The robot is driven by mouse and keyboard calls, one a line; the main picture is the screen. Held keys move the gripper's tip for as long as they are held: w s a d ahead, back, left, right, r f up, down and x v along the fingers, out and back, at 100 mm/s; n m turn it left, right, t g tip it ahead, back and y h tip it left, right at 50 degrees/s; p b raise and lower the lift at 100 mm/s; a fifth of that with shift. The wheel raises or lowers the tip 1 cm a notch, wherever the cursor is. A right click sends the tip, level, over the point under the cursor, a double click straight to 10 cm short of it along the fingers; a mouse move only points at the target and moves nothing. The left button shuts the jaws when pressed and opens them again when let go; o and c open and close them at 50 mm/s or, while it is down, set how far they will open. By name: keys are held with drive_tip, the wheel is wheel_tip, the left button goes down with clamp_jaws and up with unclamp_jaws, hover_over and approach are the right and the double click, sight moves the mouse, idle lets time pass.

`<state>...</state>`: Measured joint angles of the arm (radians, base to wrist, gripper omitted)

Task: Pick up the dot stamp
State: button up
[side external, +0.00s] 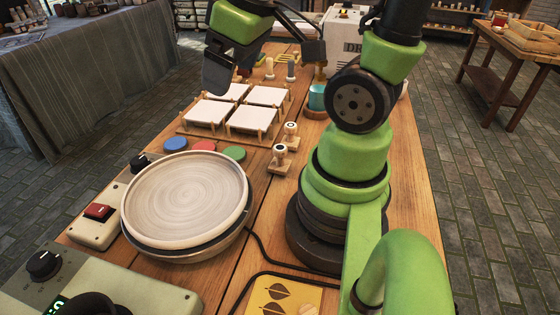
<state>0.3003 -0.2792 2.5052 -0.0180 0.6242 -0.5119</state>
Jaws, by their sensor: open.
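Two small pale round pieces with dark centres, the near one (280,152) and the far one (291,128), sit on wooden blocks right of the paint pads. They may be stamps; I cannot tell which is the dot stamp. Two grey upright cylinders, the left one (269,67) and the right one (291,69), stand further back on wooden bases.
A round pale plate (187,198) lies on a wheel at left. Blue (175,144), red (204,145) and green (234,153) discs lie behind it. White tiles (207,112) sit on a wooden rack. A teal cup (316,97) stands near my arm. A yellow card (283,295) lies in front.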

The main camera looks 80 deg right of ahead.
drive_tip(key=d+f+n+g, duration=0.2)
drive_tip(key=d+f+n, duration=0.1)
drive_tip(key=d+f, duration=0.25)
drive_tip(key=n+g, duration=0.2)
drive_tip(key=n, duration=0.1)
hover_over(280, 164)
drive_tip(key=d, duration=0.1)
drive_tip(key=f, duration=0.8)
drive_tip(key=shift+w+f, duration=0.2)
drive_tip(key=shift+f, duration=0.1)
drive_tip(key=shift+a+f, duration=0.1)
drive_tip(key=shift+f, duration=4.8)
drive_tip(key=c, duration=0.9)
